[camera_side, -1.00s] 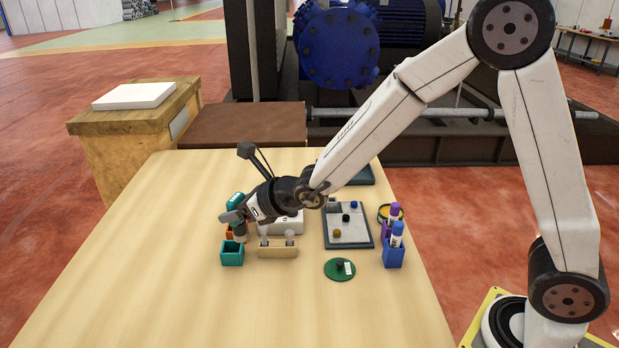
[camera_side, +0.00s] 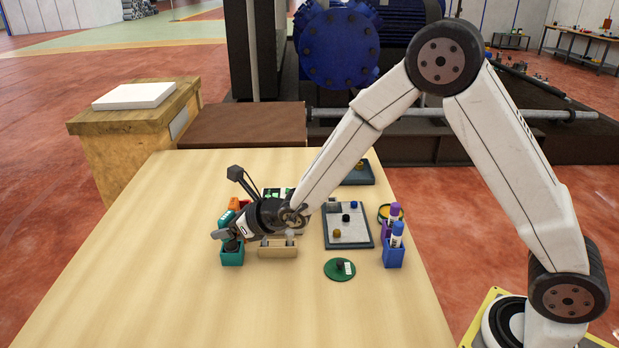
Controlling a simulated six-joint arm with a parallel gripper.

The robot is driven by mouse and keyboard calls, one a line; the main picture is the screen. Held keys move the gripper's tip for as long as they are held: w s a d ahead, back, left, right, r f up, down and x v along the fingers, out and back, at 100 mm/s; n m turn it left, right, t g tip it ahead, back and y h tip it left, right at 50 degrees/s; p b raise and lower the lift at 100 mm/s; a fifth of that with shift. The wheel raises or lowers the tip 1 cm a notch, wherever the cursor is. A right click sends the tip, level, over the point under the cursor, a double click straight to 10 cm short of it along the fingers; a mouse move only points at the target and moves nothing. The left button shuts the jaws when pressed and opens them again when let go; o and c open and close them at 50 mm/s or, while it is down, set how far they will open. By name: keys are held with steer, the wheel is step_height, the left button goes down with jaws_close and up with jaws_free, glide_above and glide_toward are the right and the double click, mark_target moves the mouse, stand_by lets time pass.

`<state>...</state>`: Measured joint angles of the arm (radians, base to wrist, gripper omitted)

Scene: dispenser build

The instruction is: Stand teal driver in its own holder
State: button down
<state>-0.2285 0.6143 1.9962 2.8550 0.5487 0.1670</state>
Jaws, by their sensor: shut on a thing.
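The teal holder (camera_side: 232,258) is a small open-topped box at the left of the group on the table. My gripper (camera_side: 224,233) is right above it, shut on the teal driver (camera_side: 228,217). The driver's teal part shows at the fingers, and a dark part below them sits at the holder's mouth. My fingers hide much of the driver, so I cannot tell how deep it stands in the holder.
An orange item (camera_side: 235,204) is just behind my gripper. A wooden rack (camera_side: 278,251) stands right of the teal holder. Farther right are a grey tray (camera_side: 335,242), a green disc (camera_side: 339,269) and a blue holder (camera_side: 393,257) with a pen. The table's front left is clear.

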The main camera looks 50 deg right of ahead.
steer(key=shift+f, duration=0.65)
steer(key=shift+f, duration=0.15)
steer(key=shift+c, duration=1.2)
jaws_free()
steer(key=shift+r, duration=0.2)
steer(key=v, duration=1.2)
steer(key=shift+s+a+f, duration=0.1)
steer(key=shift+s, duration=0.05)
